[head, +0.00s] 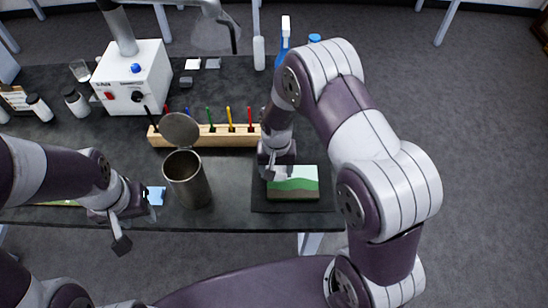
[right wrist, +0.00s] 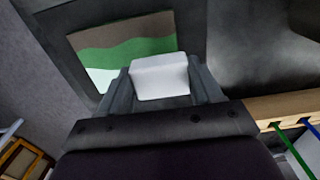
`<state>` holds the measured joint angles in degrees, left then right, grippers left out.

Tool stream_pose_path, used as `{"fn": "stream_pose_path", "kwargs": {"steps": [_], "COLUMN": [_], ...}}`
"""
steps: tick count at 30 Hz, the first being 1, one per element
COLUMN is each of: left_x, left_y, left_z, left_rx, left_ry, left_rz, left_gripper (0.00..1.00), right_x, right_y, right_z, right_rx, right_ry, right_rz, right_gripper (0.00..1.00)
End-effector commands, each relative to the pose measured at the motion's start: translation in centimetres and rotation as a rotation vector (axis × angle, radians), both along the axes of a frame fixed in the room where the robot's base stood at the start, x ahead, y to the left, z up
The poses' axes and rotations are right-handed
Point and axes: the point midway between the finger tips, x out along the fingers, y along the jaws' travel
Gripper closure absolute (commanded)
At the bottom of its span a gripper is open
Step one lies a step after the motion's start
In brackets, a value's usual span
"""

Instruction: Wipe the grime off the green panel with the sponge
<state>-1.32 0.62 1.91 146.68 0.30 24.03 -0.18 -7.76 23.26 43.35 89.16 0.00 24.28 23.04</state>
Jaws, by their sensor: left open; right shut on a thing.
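The panel (head: 297,184) lies on a dark mat or tray near the table's front right. It shows a pale band, a wavy green band and a brown band; it also shows in the right wrist view (right wrist: 118,42). I cannot make out separate grime on it. My right gripper (head: 277,172) is shut on a white sponge (right wrist: 160,77), over the panel's left, pale side. I cannot tell whether the sponge touches the panel. The sponge is partly hidden by the gripper in the head view. My left gripper (head: 137,224) is open and empty at the table's front left edge.
A metal canister (head: 190,186) with its lid raised stands left of the panel. Behind it is a wooden rack (head: 220,136) with several coloured tools. A white machine (head: 133,80), jars and spray bottle (head: 284,45) stand further back. A blue item (head: 155,195) lies by my left gripper.

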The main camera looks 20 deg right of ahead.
Motion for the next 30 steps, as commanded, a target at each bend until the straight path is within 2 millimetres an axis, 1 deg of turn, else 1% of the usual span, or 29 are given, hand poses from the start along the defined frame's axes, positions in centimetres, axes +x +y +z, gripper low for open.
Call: {"fn": "stream_pose_path", "kwargs": {"steps": [1, 9, 13, 30], "left_x": [0.0, 0.0, 0.0, 0.0], "left_y": [0.0, 0.0, 0.0, 0.0], "left_z": [0.8, 2.7, 3.4, 3.4], "left_rx": [0.000, 0.000, 0.000, 0.000], "left_ry": [0.000, 0.000, 0.000, 0.000], "left_rz": [0.000, 0.000, 0.000, 0.000], "left_gripper": [0.57, 0.57, 0.57, 0.57], "right_x": [0.1, 0.5, 0.7, 0.7], "right_y": [-0.1, -0.3, -0.5, -0.5], "right_z": [0.9, 3.3, 4.2, 4.3], "right_rx": [0.000, 0.001, 0.000, 0.000], "right_ry": [-0.001, -0.001, -0.001, -0.001], "right_rz": [0.000, 0.000, 0.000, 0.001], "right_gripper": [0.69, 0.69, 0.69, 0.69]}}
